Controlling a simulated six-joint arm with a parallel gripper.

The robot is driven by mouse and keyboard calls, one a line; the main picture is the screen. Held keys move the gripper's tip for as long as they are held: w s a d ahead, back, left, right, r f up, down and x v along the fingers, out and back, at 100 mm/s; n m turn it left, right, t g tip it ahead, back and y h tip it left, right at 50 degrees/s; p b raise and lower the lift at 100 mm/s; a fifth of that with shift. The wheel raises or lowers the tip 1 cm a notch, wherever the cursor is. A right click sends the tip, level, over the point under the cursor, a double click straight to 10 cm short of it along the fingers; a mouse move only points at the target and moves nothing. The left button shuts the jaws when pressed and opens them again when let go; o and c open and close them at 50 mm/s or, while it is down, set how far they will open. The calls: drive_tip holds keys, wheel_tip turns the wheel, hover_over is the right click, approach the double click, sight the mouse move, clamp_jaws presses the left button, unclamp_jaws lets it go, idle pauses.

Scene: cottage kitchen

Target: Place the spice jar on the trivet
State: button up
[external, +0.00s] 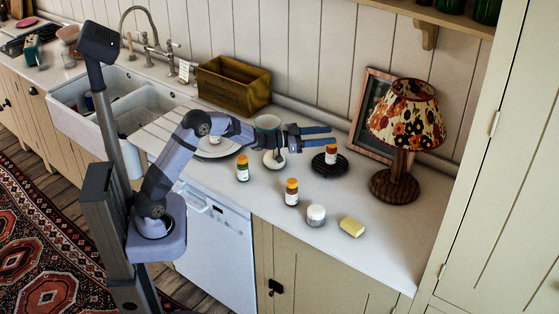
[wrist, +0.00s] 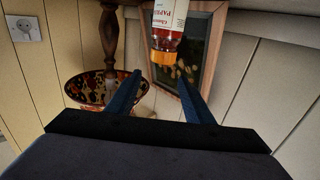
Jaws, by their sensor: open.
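A black round trivet (external: 318,168) lies on the white counter near the lamp. A spice jar (external: 331,156) with an orange cap and red contents stands upright on it. In the wrist view, which is upside down, a jar with an orange cap and a white and red label (wrist: 168,15) shows at the top, beyond the fingertips. My gripper (external: 328,135) is open and empty, its blue fingers pointing right, just above the jar's level. In the wrist view, the space between its fingers (wrist: 160,78) is empty. The trivet does not show in the wrist view.
A green-labelled jar (external: 243,169), another orange-capped jar (external: 291,192), a white pot (external: 316,215) and yellow sponge (external: 352,227) stand in front. A patterned lamp (external: 407,113) and picture frame (external: 363,120) stand behind right. A wooden crate (external: 233,86) is at back left.

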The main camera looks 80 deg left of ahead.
drive_tip(key=shift+r, duration=2.15)
drive_tip(key=s+d+m+g+y+p, duration=0.1)
drive_tip(key=s+d+g+p, duration=0.3)
drive_tip(key=d+p, duration=0.45)
drive_tip(key=s+d+g+p, duration=0.4)
drive_tip(key=s+d+p, duration=0.1)
drive_tip(key=d, duration=0.6)
drive_tip(key=s+d+f+g+b, duration=0.2)
drive_tip(key=s+f, duration=0.3)
drive_tip(key=s, duration=0.5)
drive_tip(key=s+d+f+g+b, duration=0.2)
drive_tip(key=s+f, duration=0.4)
drive_tip(key=s, duration=0.5)
drive_tip(key=s+d+f+n+g+h+b, duration=0.1)
drive_tip(key=s+f+g, duration=0.4)
drive_tip(key=s, duration=0.5)
drive_tip(key=d+g+b, duration=0.1)
drive_tip(key=b, duration=0.1)
drive_tip(key=shift+s+d+f+b, duration=0.15)
drive_tip(key=shift+s+f+b, duration=0.15)
drive_tip(key=shift+f, duration=0.1)
